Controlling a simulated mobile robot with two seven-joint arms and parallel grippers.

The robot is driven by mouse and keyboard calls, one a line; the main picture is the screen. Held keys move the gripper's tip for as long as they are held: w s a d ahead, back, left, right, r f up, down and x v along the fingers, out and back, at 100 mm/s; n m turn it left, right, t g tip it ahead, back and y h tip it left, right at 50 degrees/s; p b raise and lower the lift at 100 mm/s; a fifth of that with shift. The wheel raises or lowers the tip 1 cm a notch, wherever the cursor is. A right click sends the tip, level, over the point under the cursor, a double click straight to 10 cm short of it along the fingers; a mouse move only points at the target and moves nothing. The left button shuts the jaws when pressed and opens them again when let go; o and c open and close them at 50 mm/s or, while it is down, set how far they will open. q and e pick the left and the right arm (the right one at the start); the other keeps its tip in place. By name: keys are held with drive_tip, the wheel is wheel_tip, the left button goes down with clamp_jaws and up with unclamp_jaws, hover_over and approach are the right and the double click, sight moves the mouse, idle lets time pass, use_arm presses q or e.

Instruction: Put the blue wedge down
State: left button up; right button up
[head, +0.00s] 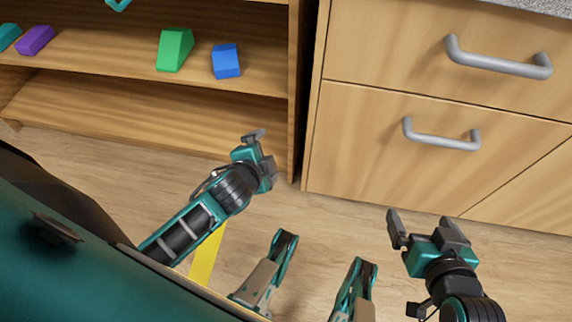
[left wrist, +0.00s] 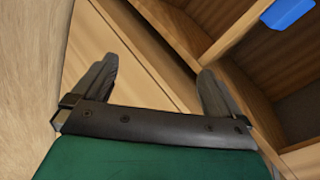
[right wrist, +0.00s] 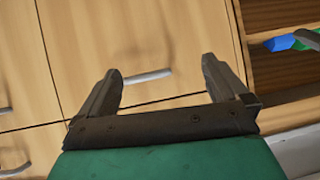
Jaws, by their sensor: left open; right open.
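The blue wedge (head: 226,61) rests on the upper shelf of the wooden shelf unit, just right of a green wedge (head: 175,49). It also shows at the top right of the left wrist view (left wrist: 287,12). My left gripper (head: 262,148) is open and empty, in front of the shelf unit and below the blue wedge in the head view, apart from it. In the left wrist view its two fingers stand wide apart with nothing between. My right gripper (head: 428,222) is open and empty in front of the drawers. A blue piece shows at the right wrist view's right edge (right wrist: 280,43).
A purple block (head: 36,40) and a teal block (head: 8,36) sit further left on the same shelf (head: 110,58). The lower shelf (head: 130,112) is bare. Drawers with grey handles (head: 440,138) stand on the right. A yellow strip (head: 207,255) shows near my left arm.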

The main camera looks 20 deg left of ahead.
use_arm(q)
drive_tip(key=s+d+r+n+h, duration=0.5)
drive_tip(key=d+r+n, duration=0.1)
drive_tip(key=d+n, duration=0.2)
drive_tip(key=shift+r, duration=0.35)
